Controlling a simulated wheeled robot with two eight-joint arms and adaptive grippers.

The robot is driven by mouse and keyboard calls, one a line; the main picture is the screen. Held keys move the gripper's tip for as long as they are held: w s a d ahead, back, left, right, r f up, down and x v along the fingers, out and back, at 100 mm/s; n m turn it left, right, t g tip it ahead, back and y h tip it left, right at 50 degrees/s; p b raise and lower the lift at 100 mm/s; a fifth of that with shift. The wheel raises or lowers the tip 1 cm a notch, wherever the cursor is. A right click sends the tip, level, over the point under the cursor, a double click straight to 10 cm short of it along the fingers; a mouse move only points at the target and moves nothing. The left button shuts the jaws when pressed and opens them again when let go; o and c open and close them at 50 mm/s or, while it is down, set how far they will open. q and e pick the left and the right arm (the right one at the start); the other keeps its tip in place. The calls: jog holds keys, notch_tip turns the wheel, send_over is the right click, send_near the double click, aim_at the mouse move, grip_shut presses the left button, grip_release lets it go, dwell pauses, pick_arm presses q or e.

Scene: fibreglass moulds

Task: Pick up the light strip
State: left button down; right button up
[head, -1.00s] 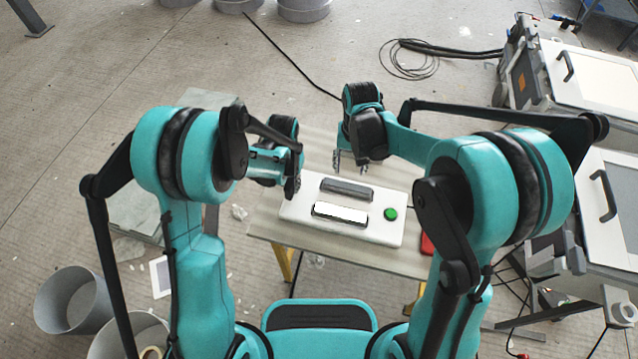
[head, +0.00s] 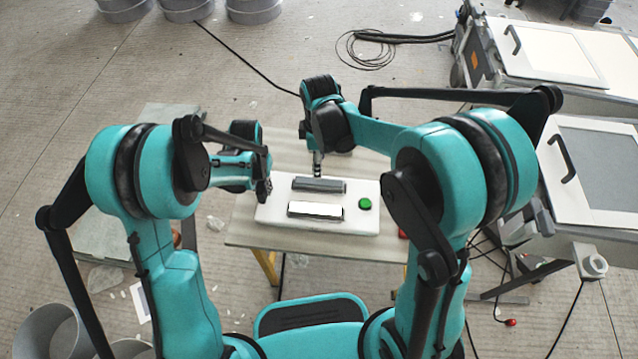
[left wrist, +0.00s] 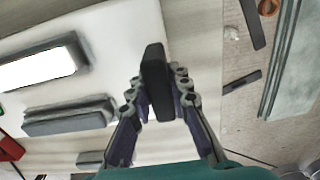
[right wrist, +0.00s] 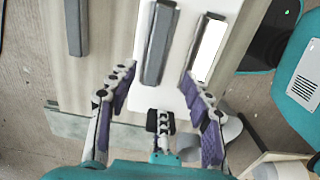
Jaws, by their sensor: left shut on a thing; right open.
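A white board (head: 272,216) lies on the table. It carries a bright white lit strip in a dark frame (head: 316,209), a grey strip (head: 320,184) and a green button (head: 365,203). My left gripper (head: 265,192) is at the board's left end, shut on a small dark block (left wrist: 155,80), which also shows in the right wrist view (right wrist: 160,121). I cannot tell whether the block is joined to the board. My right gripper (head: 318,174) is open just behind the grey strip.
Another grey strip (right wrist: 76,25) lies on the bare table (right wrist: 100,50) beside the board. A red thing (left wrist: 9,148) lies near the board's other end. Cabinets with white doors (head: 555,55) stand at the right. A coiled black cable (head: 368,48) lies on the floor.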

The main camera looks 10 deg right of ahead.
send_over(319, 181)
jog(key=f, duration=0.5)
jog(key=shift+s, duration=0.3)
jog(key=f, duration=0.5)
jog(key=shift+w+f, duration=0.1)
jog(key=shift+w, duration=0.15)
grip_shut()
